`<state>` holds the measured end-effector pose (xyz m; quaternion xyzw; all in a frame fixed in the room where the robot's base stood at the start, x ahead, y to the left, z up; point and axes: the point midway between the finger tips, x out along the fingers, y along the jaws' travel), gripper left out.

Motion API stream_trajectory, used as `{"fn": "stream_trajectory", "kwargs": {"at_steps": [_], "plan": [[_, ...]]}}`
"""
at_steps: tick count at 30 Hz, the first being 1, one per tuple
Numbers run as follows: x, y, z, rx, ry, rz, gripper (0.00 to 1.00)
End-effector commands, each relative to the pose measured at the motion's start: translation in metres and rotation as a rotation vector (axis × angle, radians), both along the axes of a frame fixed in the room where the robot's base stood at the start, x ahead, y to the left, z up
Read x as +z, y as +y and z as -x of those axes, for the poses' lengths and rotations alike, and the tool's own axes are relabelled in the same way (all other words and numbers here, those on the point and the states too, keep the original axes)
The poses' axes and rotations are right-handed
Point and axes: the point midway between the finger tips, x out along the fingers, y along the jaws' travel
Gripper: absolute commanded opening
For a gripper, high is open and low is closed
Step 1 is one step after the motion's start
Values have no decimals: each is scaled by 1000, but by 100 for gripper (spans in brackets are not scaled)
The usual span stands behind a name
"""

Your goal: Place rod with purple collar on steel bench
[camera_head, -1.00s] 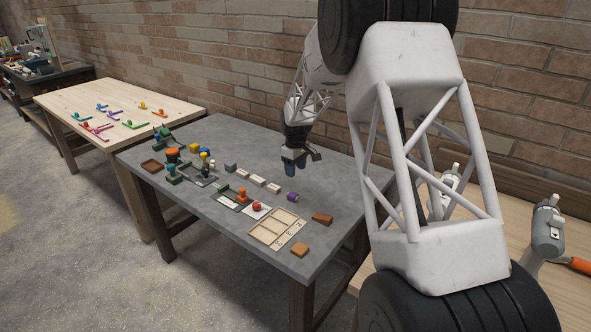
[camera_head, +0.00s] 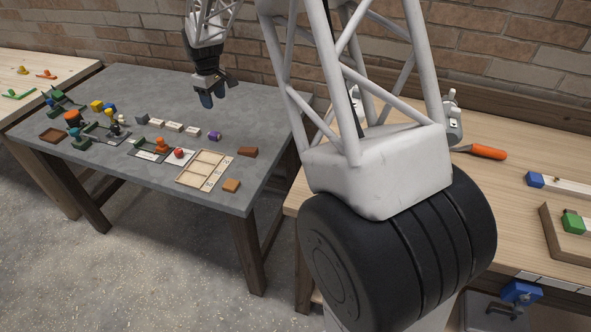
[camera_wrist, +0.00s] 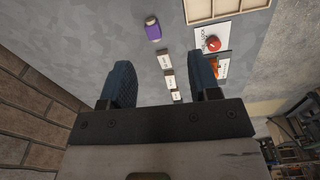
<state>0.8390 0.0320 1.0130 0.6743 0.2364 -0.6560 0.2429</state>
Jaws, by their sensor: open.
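A small purple piece (camera_head: 214,136) with a paler end lies on the grey table (camera_head: 245,180), behind a wooden tray. It also shows in the wrist view (camera_wrist: 153,30), beyond the fingertips. It may be the purple-collared rod, but I cannot make out a rod clearly. The grey-topped table may be the steel bench; I cannot be sure. My gripper (camera_head: 212,92) hangs above the back right of this table, apart from the purple piece. In the wrist view my gripper (camera_wrist: 163,78) has its two blue fingers spread, with nothing held between them.
A divided wooden tray (camera_head: 205,168), labelled white blocks (camera_head: 173,126) and a red knob (camera_head: 179,153) sit on the grey table. To the right, a wooden bench holds an orange-handled tool (camera_head: 488,152) and a blue-ended piece (camera_head: 535,180). A brick wall stands behind.

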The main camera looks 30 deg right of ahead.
Motion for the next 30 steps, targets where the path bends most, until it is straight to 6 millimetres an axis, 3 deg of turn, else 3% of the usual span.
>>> {"fn": "stream_trajectory", "kwargs": {"at_steps": [3,15,30], "plan": [[27,-4,29,-41,-15,-2,56],[91,-14,127,-180,-55,-9,56],[139,-24,259,-351,-104,-25,56]]}}
